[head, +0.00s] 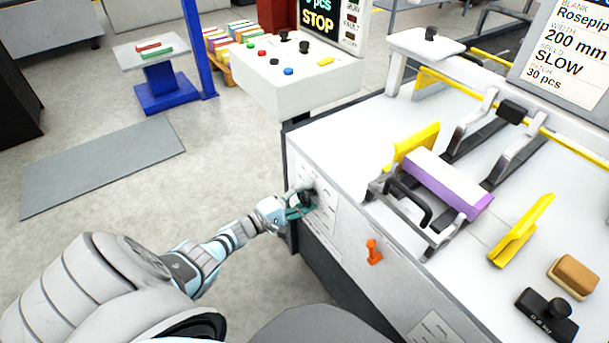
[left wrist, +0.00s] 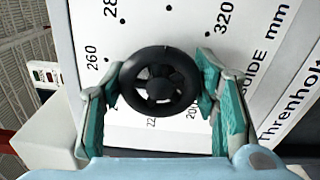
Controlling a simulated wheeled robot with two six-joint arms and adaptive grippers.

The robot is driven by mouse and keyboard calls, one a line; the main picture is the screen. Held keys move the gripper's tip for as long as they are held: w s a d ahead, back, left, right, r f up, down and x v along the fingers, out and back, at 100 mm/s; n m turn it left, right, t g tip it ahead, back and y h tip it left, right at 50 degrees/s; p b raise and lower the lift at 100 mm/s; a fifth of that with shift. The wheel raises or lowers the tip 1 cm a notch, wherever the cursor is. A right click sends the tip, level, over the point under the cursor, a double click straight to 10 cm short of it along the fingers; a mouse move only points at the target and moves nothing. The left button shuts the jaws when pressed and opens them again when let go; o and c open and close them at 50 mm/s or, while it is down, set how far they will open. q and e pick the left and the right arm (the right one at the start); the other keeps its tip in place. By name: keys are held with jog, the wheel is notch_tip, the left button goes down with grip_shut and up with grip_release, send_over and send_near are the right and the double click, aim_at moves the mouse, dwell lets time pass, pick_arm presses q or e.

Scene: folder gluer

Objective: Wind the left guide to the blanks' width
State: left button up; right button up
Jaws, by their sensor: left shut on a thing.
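My left gripper (head: 300,203) is at the front panel of the machine, shut on a small black handwheel (head: 306,198). In the left wrist view, the fingers (left wrist: 162,98) sit on both sides of the spoked handwheel (left wrist: 160,82). A printed dial (left wrist: 185,28) around it reads 260, 320 and "GUIDE mm"; other numbers are partly hidden, and I cannot tell the setting. A yellow guide (head: 416,146) stands at the left of the feeder and a second yellow guide (head: 521,232) at the right. A stack of blanks with a purple side (head: 447,184) lies between them. My right gripper is not in view.
A sign (head: 567,50) reads width 200 mm, speed SLOW, 30 pcs. An orange lever (head: 373,252) sits on the front panel, right of the handwheel. A control console (head: 297,77) showing STOP stands behind. A brown block (head: 573,277) and black tool (head: 547,313) lie on the top.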

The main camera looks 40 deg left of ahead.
pick_arm(q)
jog(key=o, duration=1.2)
jog(key=v, duration=1.2)
